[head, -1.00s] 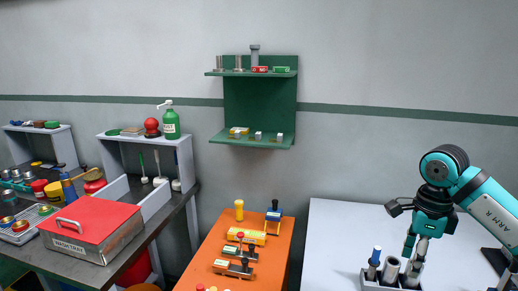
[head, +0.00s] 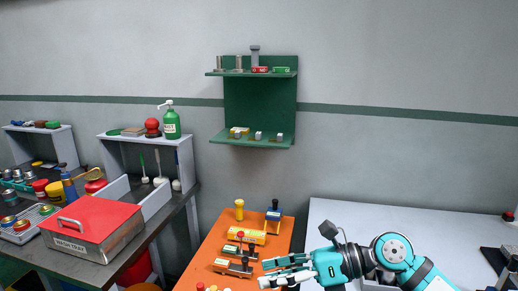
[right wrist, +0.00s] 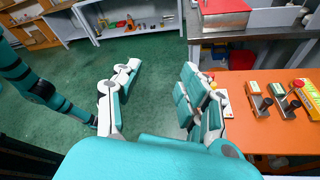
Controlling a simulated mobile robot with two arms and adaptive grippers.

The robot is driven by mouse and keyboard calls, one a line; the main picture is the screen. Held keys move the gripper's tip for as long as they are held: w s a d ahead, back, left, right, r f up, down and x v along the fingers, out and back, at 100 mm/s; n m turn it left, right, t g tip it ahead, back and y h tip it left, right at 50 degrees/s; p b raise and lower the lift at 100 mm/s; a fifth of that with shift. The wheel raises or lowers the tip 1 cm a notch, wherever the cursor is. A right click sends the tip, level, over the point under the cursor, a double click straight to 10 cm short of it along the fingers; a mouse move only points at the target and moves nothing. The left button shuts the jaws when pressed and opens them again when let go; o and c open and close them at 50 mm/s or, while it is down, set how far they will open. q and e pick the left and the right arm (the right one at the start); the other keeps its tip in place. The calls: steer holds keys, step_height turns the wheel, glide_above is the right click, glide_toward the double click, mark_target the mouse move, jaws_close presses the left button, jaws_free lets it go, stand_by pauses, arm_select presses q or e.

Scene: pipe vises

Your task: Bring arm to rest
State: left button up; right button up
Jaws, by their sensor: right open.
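My right gripper (head: 270,273) is open and empty, low in the head view, with its fingers pointing left over the near right side of the orange bench (head: 212,243). In the right wrist view the same gripper (right wrist: 160,82) shows its two fingers spread apart with nothing between them. The green floor lies below the gap, and the orange bench lies to the right of the fingers. My left gripper is not visible.
Small vise-like fixtures (head: 232,268) and a yellow block (head: 246,236) stand on the orange bench. The white table (head: 330,215) lies at right, partly hidden by my arm. A red-lidded tray (head: 95,225) is on the dark bench at left. A green shelf (head: 260,110) hangs on the wall.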

step_height(320, 180, up, 8)
steer(key=w+m+t+y, duration=0.1)
steer(key=m+t+y, duration=0.3)
steer(key=m+t, duration=0.95)
steer(key=w+d+f+m+t+h, duration=0.25)
steer(key=d+m+h, duration=0.2)
steer(key=m, duration=0.35)
steer(key=w+d+f+m+t+h, duration=0.1)
steer(key=d+f+m+t+h, duration=0.25)
steer(key=m+h, duration=0.4)
steer(key=s+d+f+m+g+h, duration=0.3)
steer(key=d+f+m, duration=0.25)
steer(key=f, duration=0.25)
steer(key=s+d+f+m+g+h, duration=0.3)
steer(key=d+f+m+h, duration=0.1)
steer(key=f+m, duration=0.3)
steer(key=s+f+m+g, duration=0.2)
steer(key=s+f+g, duration=0.45)
steer(key=s, duration=0.45)
steer(key=s+f+m+g, duration=0.3)
steer(key=s+f+g, duration=0.2)
steer(key=s+f, duration=0.45)
step_height(320, 180, down, 25)
steer(key=s, duration=0.3)
steer(key=s+d+f+n+g, duration=0.1)
steer(key=s+d+f+g, duration=0.1)
steer(key=s+f, duration=1.3)
steer(key=shift+s+d+f, duration=0.4)
steer(key=shift+s+d, duration=0.1)
steer(key=shift+d, duration=0.05)
